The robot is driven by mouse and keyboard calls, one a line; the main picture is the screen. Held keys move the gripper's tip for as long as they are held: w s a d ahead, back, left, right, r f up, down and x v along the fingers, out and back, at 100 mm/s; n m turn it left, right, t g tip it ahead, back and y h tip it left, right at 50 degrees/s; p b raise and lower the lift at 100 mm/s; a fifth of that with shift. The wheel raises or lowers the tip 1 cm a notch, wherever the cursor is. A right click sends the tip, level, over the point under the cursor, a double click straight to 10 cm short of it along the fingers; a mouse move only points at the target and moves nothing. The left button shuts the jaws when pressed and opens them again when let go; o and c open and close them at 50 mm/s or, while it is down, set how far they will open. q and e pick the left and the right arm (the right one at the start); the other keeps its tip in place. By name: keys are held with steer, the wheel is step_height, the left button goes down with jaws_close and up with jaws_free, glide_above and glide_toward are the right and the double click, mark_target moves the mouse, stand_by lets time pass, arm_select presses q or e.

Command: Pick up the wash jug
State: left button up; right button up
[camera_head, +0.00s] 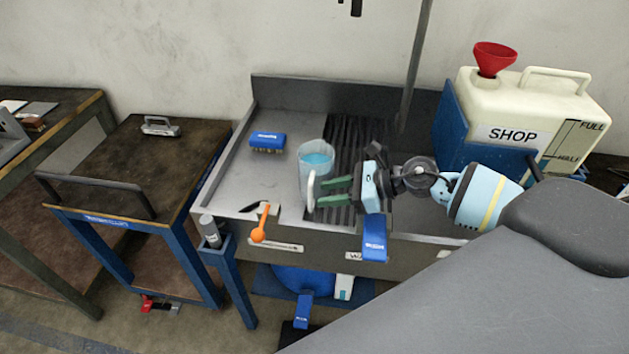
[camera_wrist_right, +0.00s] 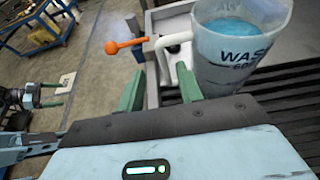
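The wash jug (camera_head: 313,185) is a clear cup with blue liquid and a white handle (camera_head: 311,191), standing upright on the metal sink bench. In the right wrist view the jug (camera_wrist_right: 232,60) carries the letters "WAS". My right gripper (camera_head: 331,191) is open beside the jug, its green fingers pointing left near the handle. In the right wrist view the handle (camera_wrist_right: 170,42) lies ahead of the gap between the fingertips (camera_wrist_right: 160,82); contact is not clear.
A blue brush (camera_head: 267,142) lies behind and left of the jug. An orange-ended lever (camera_head: 259,234) sticks out at the bench front. A cream SHOP tank (camera_head: 530,110) with a red funnel (camera_head: 494,58) stands right. A brown-topped cart (camera_head: 140,180) is left.

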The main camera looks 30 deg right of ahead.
mark_target(311, 210)
steer(key=shift+d+f+b+x, duration=0.1)
steer(key=shift+f+b+x, duration=0.1)
steer(key=shift+x, duration=0.95)
steer(key=shift+d+f+b+x, duration=0.1)
steer(key=shift+d+b+x, duration=0.05)
steer(key=shift+x, duration=1.05)
steer(key=shift+w+a+f, duration=0.1)
steer(key=shift+w+a, duration=0.25)
steer(key=shift+c, duration=0.5)
jaws_close()
